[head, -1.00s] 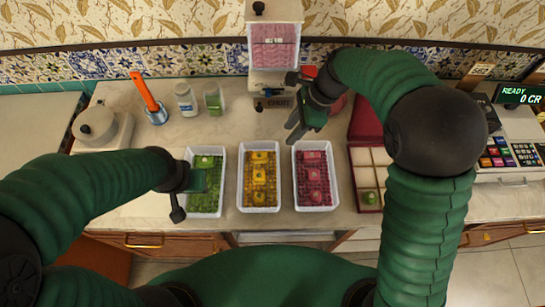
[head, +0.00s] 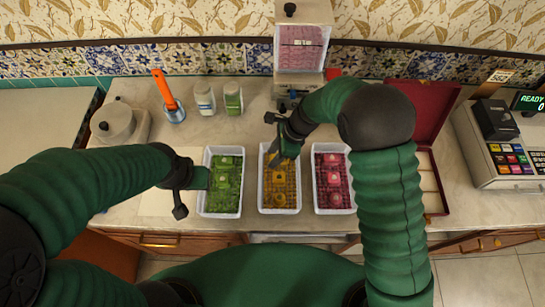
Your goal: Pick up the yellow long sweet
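Yellow sweets (head: 280,178) sit in the middle white tray (head: 280,211); the small picture does not show clearly which is long. My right gripper (head: 284,158) is over the back part of this tray and hides what lies there. Its fingers point down, and I cannot tell whether they are open or touching a sweet. My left gripper (head: 198,178) is at the left edge of the tray with green sweets (head: 224,187); its finger gap is not clear.
A tray with red sweets (head: 334,180) stands right of the yellow one. An open red box (head: 425,115) lies further right, partly behind my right arm. A dispenser (head: 301,55), two jars, an orange-handled tool (head: 165,90) and a pot stand behind.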

